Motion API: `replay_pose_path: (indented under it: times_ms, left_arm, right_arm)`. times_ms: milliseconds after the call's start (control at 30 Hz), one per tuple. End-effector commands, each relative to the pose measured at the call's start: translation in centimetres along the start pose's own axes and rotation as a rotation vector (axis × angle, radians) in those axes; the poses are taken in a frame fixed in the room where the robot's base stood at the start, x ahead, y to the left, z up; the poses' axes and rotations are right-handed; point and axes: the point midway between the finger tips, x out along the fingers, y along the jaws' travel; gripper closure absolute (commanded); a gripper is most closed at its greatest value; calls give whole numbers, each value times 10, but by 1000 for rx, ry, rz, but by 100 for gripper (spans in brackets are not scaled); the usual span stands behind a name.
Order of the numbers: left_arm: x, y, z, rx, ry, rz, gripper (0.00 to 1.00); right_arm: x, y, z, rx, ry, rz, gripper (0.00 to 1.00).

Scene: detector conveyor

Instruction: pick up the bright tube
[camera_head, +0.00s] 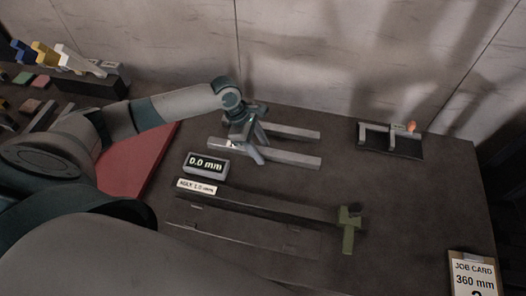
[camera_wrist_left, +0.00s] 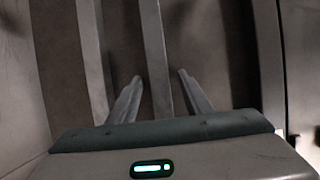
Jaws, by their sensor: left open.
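Two long pale grey tubes lie roughly parallel on the dark bench: a rear tube (camera_head: 292,132) and a front tube (camera_head: 290,158). They look alike in shade, so I cannot tell surely which is the bright one. My left gripper (camera_head: 262,148) is open over the front tube, one finger on its near side and the other towards its far side. In the left wrist view my open fingers (camera_wrist_left: 160,76) stand either side of one tube (camera_wrist_left: 154,40), with gaps visible. The other tube (camera_wrist_left: 91,50) runs left of both fingers. My right gripper is not in view.
A readout showing 0.0 mm (camera_head: 206,166) and a "MAX 1.0 mm" label (camera_head: 197,187) stand in front of the tubes. A long gauge with a green slider (camera_head: 348,230) lies nearer. A black fixture (camera_head: 400,147) stands right, a job card (camera_head: 474,275) front right, a red mat (camera_head: 125,170) left.

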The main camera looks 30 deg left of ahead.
Motion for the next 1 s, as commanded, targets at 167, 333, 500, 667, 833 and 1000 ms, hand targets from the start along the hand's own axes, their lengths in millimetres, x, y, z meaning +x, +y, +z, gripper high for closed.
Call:
replay_pose_path:
  times_ms: [167, 333, 500, 667, 833, 1000]
  left_arm:
    - [0, 0, 0, 0, 0, 0, 55]
    - [0, 0, 0, 0, 0, 0, 79]
    - [0, 0, 0, 0, 0, 0, 100]
    - [-2, 1, 1, 0, -2, 2, 100]
    - [-3, 1, 2, 0, -2, 2, 100]
    - [-11, 2, 6, 1, -4, 3, 100]
  right_arm:
    - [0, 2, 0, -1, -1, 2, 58]
    - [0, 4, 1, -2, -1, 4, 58]
    - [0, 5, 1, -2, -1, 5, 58]
    - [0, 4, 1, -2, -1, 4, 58]
    - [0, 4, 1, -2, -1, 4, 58]
    - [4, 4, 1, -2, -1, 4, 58]
